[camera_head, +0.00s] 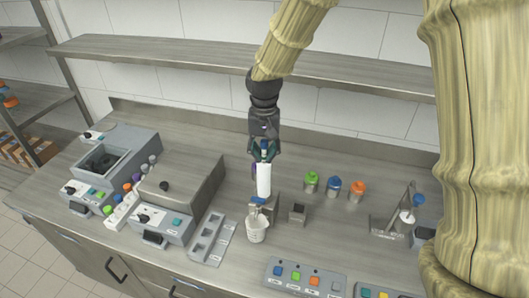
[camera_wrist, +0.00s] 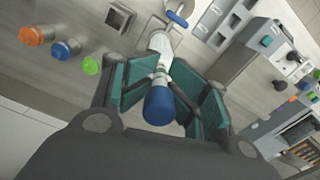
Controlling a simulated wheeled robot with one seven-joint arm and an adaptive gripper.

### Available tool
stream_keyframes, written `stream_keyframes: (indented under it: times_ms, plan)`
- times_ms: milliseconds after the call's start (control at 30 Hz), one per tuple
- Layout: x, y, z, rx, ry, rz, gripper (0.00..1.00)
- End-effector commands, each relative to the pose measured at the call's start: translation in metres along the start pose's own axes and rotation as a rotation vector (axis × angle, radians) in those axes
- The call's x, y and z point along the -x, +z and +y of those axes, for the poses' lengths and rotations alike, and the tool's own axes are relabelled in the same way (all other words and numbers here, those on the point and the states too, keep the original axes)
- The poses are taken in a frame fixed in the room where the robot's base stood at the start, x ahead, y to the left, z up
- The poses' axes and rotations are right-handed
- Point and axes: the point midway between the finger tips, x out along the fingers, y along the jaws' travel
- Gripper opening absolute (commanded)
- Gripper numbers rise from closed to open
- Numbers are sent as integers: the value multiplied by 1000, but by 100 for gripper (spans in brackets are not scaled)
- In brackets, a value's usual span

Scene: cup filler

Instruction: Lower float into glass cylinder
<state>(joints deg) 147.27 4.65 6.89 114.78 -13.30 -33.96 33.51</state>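My gripper (camera_head: 264,150) points down above the middle of the counter. In the wrist view its teal-padded fingers (camera_wrist: 165,85) are closed around the narrow stem below a blue knob (camera_wrist: 159,106). A white cylindrical body, seemingly the float (camera_head: 264,180), hangs upright under the fingers; it also shows in the wrist view (camera_wrist: 160,43). Its lower end is just above or behind a small metal fitting over a pale cup (camera_head: 257,230). I cannot make out a clear glass cylinder, nor whether the float's lower end touches anything.
Green (camera_head: 312,180), blue (camera_head: 334,185) and orange (camera_head: 358,188) capped jars stand right of the float. A small dark-topped block (camera_head: 297,211) is nearer. Machines (camera_head: 180,190) fill the left. A button panel (camera_head: 305,276) lies in front, a metal stand (camera_head: 390,226) at right.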

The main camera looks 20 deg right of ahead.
Motion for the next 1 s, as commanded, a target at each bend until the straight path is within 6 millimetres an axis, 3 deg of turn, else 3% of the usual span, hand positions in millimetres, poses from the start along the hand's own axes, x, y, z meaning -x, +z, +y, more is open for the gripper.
stream_keyframes:
  times_ms: [200, 367, 800, 1000]
  plan:
    - [1, 0, 1, 0, 1, -1, 32]
    - [15, -1, 0, 0, 0, 3, 32]
    - [93, 0, 0, -1, -1, 4, 32]
    - [114, 1, 0, 0, 0, 2, 32]
